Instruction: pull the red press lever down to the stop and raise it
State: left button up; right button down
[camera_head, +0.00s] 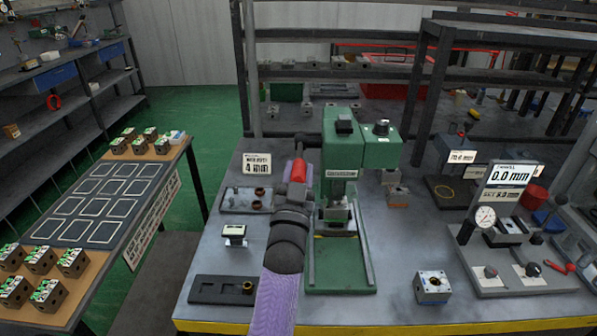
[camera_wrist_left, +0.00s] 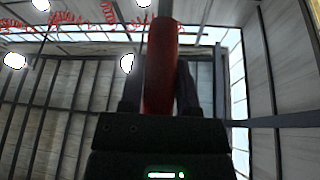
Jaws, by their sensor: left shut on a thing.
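The green press (camera_head: 377,150) stands on the grey table, with its green base plate (camera_head: 340,278) running toward the front edge. The red press lever (camera_head: 298,170) is at the left side of the press head. My left gripper (camera_head: 299,182) is at the lever, its arm reaching up from the front. In the left wrist view the red lever (camera_wrist_left: 161,75) runs upright between the two dark fingers, which are shut on it. The lever's pivot is hard to make out behind my gripper. My right gripper is not in view.
A tray with small parts (camera_head: 232,198) and a "4 mm" sign (camera_head: 257,164) are left of my arm. A dark tray (camera_head: 220,290) lies in front. A metal block (camera_head: 432,287) and a dial gauge (camera_head: 485,217) are to the right. The table between press and block is clear.

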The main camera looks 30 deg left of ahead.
pick_arm(q)
grip_shut()
dwell(0.7)
dwell(0.3)
